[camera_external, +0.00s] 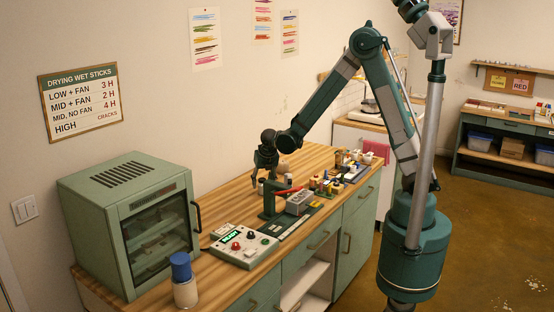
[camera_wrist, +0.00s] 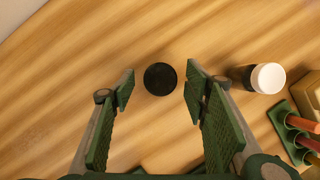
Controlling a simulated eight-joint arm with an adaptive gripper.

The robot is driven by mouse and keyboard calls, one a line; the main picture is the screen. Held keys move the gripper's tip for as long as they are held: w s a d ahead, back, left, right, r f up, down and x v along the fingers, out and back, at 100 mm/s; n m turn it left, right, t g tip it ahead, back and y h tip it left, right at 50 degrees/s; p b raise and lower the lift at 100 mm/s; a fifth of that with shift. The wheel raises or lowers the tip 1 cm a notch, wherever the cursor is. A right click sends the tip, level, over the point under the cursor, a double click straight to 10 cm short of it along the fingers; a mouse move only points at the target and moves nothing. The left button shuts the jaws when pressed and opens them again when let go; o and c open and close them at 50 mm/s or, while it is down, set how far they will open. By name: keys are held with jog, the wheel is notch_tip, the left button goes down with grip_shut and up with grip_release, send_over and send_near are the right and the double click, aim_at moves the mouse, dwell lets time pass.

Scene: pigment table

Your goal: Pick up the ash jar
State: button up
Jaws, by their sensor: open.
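A small round black-topped jar (camera_wrist: 160,79) shows in the wrist view, seen from above on the wood table. It lies between the fingertips of my open gripper (camera_wrist: 160,91), with a gap on both sides. A second jar (camera_wrist: 266,78), with a white lid and dark body, stands to the right, outside the right finger. I see no label, so I cannot tell which is the ash jar. In the external view my gripper (camera_external: 265,167) points down over the table near the wall, and the jars there are too small to make out clearly.
In the wrist view a green rack (camera_wrist: 288,130) with coloured sticks is at the right. In the external view a drying cabinet (camera_external: 115,180), a control panel (camera_external: 244,247) and a blue-lidded jar (camera_external: 183,280) stand nearer the camera. Bare wood lies left of the black-topped jar.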

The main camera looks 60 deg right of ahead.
jog(key=shift+x, duration=1.2)
jog(key=c, duration=1)
